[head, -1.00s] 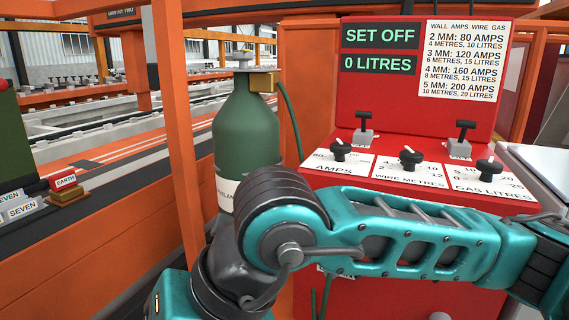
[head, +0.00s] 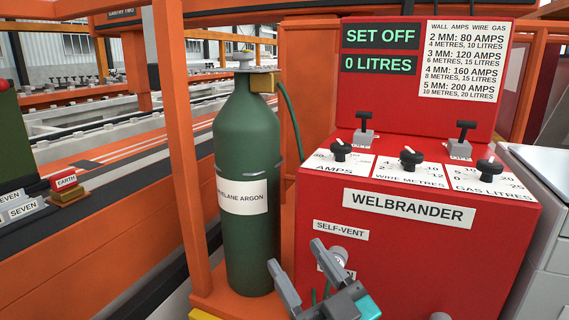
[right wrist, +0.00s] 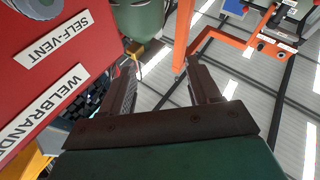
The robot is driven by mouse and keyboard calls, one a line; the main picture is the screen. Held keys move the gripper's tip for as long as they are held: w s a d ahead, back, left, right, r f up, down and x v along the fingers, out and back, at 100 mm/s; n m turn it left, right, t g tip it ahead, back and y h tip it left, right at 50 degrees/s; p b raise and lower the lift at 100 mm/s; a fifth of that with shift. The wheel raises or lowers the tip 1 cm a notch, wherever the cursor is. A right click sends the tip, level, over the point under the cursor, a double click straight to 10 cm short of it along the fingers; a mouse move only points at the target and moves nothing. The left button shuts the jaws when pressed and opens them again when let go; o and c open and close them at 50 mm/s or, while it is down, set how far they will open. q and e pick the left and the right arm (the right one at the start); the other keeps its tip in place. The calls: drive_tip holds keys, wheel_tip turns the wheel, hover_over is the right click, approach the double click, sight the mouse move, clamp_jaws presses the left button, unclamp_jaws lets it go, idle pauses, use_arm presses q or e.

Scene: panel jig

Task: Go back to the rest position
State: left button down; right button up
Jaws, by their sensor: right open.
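My right gripper (head: 294,254) is low in the head view, in front of the lower front of the red welding set (head: 330,200) and beside the green gas bottle (head: 247,140). Its two fingers stand apart with nothing between them. In the right wrist view the open fingers (right wrist: 160,66) point up towards the roof, with the red set at the left. My left gripper is not in view.
The set's sloping top carries several knobs and two levers; its displays (head: 380,36) read SET OFF and 0 LITRES. An orange post (head: 181,130) stands left of the bottle. Small blocks (head: 66,182) lie at the far left. A pale cabinet (head: 545,180) is at the right.

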drive_tip(key=s+d+f+m+g+h, duration=0.2)
drive_tip(key=s+d+f+g+h, duration=0.1)
drive_tip(key=f, duration=0.5)
drive_tip(key=s+d+f+m+g+h, duration=0.1)
drive_tip(key=s+d+f+g+h, duration=0.2)
drive_tip(key=f, duration=0.5)
drive_tip(key=s+d+f+m+g+h, duration=0.2)
drive_tip(key=s+d+f, duration=0.15)
drive_tip(key=f, duration=0.55)
use_arm(q)
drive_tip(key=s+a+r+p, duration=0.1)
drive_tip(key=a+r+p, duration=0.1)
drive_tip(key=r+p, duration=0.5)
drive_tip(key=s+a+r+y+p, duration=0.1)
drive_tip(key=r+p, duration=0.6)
drive_tip(key=p, duration=0.8)
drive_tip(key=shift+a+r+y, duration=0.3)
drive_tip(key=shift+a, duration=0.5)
use_arm(e)
drive_tip(key=s+d+r, duration=0.1)
drive_tip(key=d+r, duration=0.2)
drive_tip(key=r, duration=0.3)
drive_tip(key=s+d+r+h, duration=0.1)
drive_tip(key=d+r, duration=0.1)
drive_tip(key=r, duration=0.5)
drive_tip(key=shift+s+d+h, duration=0.3)
drive_tip(key=shift+s+d, duration=0.1)
drive_tip(key=shift+o, duration=0.3)
